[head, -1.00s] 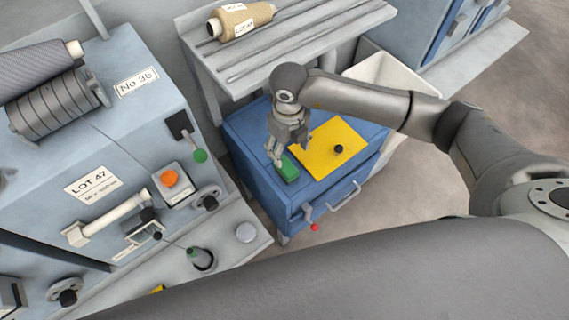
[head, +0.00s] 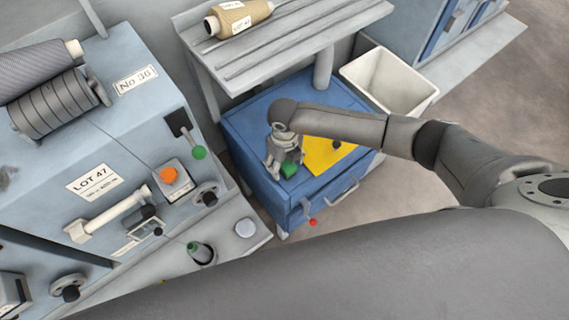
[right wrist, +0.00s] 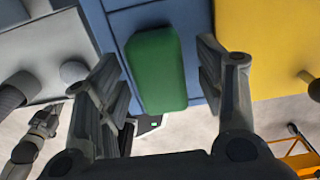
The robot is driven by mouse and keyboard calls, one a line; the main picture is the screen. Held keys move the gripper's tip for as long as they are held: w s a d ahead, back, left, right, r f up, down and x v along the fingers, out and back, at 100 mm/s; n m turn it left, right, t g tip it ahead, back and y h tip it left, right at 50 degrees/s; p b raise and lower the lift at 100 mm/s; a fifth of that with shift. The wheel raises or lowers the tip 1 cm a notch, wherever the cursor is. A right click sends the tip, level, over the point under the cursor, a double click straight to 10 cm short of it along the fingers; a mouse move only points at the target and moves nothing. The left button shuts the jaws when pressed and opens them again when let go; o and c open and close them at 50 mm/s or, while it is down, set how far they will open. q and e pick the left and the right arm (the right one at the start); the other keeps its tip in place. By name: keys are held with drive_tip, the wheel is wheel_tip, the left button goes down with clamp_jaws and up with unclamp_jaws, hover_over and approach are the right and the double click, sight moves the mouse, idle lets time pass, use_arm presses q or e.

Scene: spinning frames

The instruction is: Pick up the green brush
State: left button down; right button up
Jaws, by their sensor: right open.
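The green brush (head: 290,169) lies on top of the blue cabinet (head: 240,122), beside the yellow sheet (head: 322,158). In the head view my right gripper (head: 283,162) is over the brush and partly hides it. In the right wrist view the brush (right wrist: 157,68) shows as a green block between the two spread fingers of my right gripper (right wrist: 165,85). Gaps show on both sides of it. The gripper is open and not closed on the brush. A small grey jointed shape at the lower left of the wrist view may be my left gripper (right wrist: 42,122); its jaws are unclear.
A grey slatted table (head: 290,48) with a yarn cone (head: 240,17) stands behind the cabinet. A white bin (head: 390,80) is to its right. The blue machine (head: 110,130) with knobs and buttons is close on the left. A black knob (head: 336,146) sits on the yellow sheet.

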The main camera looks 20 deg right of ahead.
sight(284, 162)
drive_tip(key=c, duration=1.1)
drive_tip(key=shift+r, duration=0.2)
drive_tip(key=shift+r, duration=0.25)
wheel_tip(284, 162, up, 2)
drive_tip(key=shift+r, duration=0.15)
drive_tip(key=s+r, duration=0.3)
drive_tip(key=s, duration=0.1)
drive_tip(key=s+r, duration=0.3)
drive_tip(key=s, duration=0.2)
drive_tip(key=s+d+r+b, duration=0.1)
drive_tip(key=s+r, duration=0.3)
drive_tip(key=s, duration=0.1)
